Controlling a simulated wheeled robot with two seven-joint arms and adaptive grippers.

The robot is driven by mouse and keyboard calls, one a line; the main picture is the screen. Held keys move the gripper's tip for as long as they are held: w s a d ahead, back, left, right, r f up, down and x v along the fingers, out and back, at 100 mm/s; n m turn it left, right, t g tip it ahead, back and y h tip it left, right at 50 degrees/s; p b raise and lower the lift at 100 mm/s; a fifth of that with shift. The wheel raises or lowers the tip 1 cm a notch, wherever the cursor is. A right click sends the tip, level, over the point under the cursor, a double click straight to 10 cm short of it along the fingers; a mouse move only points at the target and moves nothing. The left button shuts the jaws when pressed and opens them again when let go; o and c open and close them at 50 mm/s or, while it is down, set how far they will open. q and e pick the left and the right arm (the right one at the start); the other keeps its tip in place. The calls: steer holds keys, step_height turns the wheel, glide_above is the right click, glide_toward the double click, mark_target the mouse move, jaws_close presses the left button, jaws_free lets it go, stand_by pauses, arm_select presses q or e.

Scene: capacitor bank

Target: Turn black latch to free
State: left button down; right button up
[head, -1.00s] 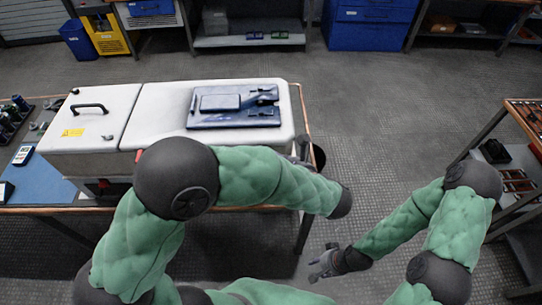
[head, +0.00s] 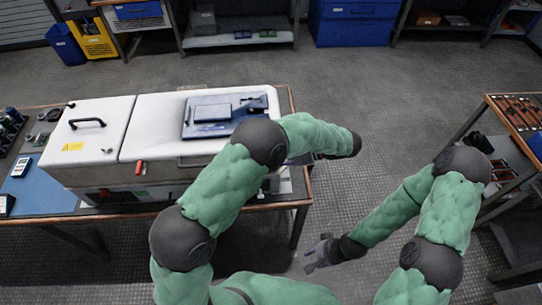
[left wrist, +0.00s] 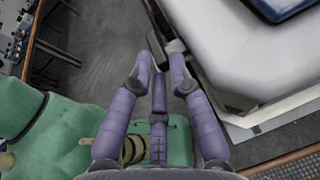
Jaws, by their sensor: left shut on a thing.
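The white-lidded box (head: 148,130) stands on the workbench, with a red latch (head: 140,168) on its front. The latch's exact angle is unclear. My right gripper (head: 318,257) hangs low over the floor, away from the bench, with its fingers apart and empty.
A blue tray-like panel (head: 250,128) lies on the box lid. The workbench edge (head: 285,206) runs along the front. A tool bench (head: 515,125) stands at the right. The floor between the benches is clear.

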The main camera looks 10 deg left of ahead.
arm_select(q)
steer(key=shift+w+r+n+g, duration=0.25)
steer(key=shift+r+n+g, duration=0.05)
steer(key=shift+n+g, duration=0.3)
steer(key=c, duration=1.4)
jaws_free()
steer(key=shift+w+p, duration=0.1)
steer(key=shift+p, duration=0.2)
steer(key=shift+o, duration=0.5)
steer(key=shift+a+f, duration=0.1)
steer(key=p+v, duration=1.2)
steer(key=p, duration=0.5)
steer(key=shift+w, duration=0.4)
